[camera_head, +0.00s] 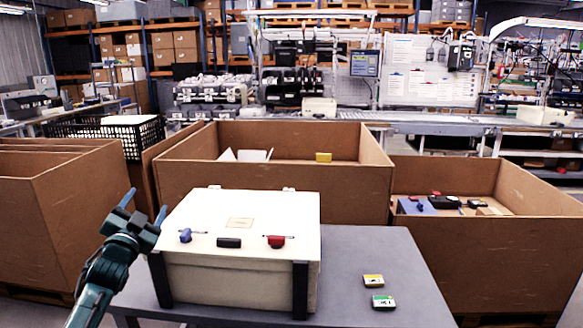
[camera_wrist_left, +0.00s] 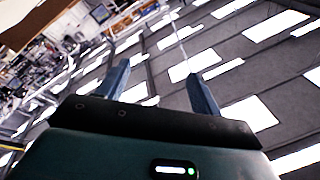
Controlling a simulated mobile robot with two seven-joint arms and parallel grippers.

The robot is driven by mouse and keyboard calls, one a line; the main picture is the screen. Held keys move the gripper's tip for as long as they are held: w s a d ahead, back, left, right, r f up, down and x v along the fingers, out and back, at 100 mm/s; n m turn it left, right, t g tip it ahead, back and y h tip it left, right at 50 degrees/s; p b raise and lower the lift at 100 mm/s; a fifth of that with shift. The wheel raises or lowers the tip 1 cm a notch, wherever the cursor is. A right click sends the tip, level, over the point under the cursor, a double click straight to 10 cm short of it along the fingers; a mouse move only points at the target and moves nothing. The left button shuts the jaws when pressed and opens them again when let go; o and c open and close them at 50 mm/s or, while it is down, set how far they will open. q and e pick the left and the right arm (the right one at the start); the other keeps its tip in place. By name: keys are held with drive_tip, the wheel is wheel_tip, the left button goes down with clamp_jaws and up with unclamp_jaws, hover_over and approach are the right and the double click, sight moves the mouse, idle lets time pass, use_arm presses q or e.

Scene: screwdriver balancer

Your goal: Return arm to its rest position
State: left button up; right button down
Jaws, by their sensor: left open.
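My left gripper (camera_head: 144,206) is open and empty in the head view. It points up and away, at the left side of a white closed box (camera_head: 240,272) on the grey table. Its two blue fingers also show spread apart in the left wrist view (camera_wrist_left: 160,88), with the ceiling and its lights behind them and nothing between them. My right gripper is in neither view.
Large cardboard bins stand behind (camera_head: 270,185), at the left (camera_head: 70,220) and at the right (camera_head: 480,250). The table's right part is mostly clear.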

use_arm(q)
drive_tip(key=s+d+f+n+g+h, duration=0.1)
drive_tip(key=s+d+f+g, duration=0.15)
drive_tip(key=s+f, duration=0.4)
drive_tip(key=s+d+f+n+g, duration=0.2)
drive_tip(key=s+d+f, duration=0.15)
drive_tip(key=f, duration=0.65)
drive_tip(key=s+d+f+n+g+h, duration=0.1)
drive_tip(key=s+d+f+g, duration=0.2)
drive_tip(key=f, duration=0.5)
drive_tip(key=s+d+f, duration=0.2)
drive_tip(key=s+d, duration=0.1)
drive_tip(key=s, duration=0.5)
drive_tip(key=s+d+f+g+h, duration=0.1)
drive_tip(key=s+d+f, duration=0.2)
drive_tip(key=s, duration=0.6)
drive_tip(key=s+d+f+g+h, duration=0.1)
drive_tip(key=s+d, duration=0.3)
drive_tip(key=s, duration=0.5)
drive_tip(key=shift+s+d+f+n, duration=0.15)
drive_tip(key=shift+d+f+n, duration=0.2)
drive_tip(key=shift+f, duration=0.4)
drive_tip(key=shift+g, duration=0.25)
drive_tip(key=shift+c, duration=0.4)
